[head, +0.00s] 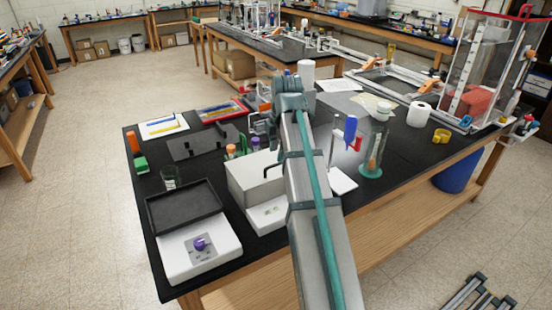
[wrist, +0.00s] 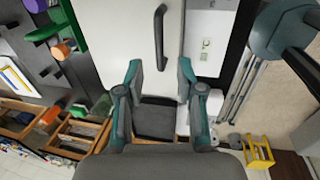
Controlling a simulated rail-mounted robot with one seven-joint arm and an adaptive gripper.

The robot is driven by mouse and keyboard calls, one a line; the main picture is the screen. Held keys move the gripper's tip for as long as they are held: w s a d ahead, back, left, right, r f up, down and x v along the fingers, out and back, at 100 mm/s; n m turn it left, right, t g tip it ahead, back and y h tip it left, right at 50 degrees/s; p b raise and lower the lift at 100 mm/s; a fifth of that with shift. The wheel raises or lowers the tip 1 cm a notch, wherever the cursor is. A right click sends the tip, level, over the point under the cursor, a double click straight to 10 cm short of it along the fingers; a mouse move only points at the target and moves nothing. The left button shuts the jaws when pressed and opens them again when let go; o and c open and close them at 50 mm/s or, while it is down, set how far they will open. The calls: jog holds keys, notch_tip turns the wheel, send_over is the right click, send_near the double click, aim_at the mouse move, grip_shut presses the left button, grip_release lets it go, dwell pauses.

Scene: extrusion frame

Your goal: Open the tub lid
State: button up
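A white box-shaped tub (head: 250,182) stands on the black bench, partly hidden behind my arm. Its flat pale lid (wrist: 196,30) fills the upper middle of the wrist view and looks closed. A black bar handle (wrist: 160,36) is on the lid; part of it also shows in the head view (head: 272,170). My gripper (wrist: 160,70) is open, its two fingers apart on either side of the handle's near end in the picture. No contact is visible, and the depth gap is unclear. In the head view my gripper is largely hidden by my arm.
A white balance (head: 200,252) with a dark raised cover stands left of the tub. A beaker (head: 170,178), coloured-cap bottles (head: 231,151) and a dark rack (head: 205,145) lie behind it. A green-based glass cylinder (head: 374,155) stands to the right.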

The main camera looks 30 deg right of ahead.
aim_at(276, 165)
jog(key=shift+w+f+p, duration=0.25)
jog(key=shift+f, duration=1)
jog(key=shift+w+f+p, duration=0.2)
jog(key=shift+w+f, duration=0.05)
jog(key=shift+f, duration=0.95)
grip_shut()
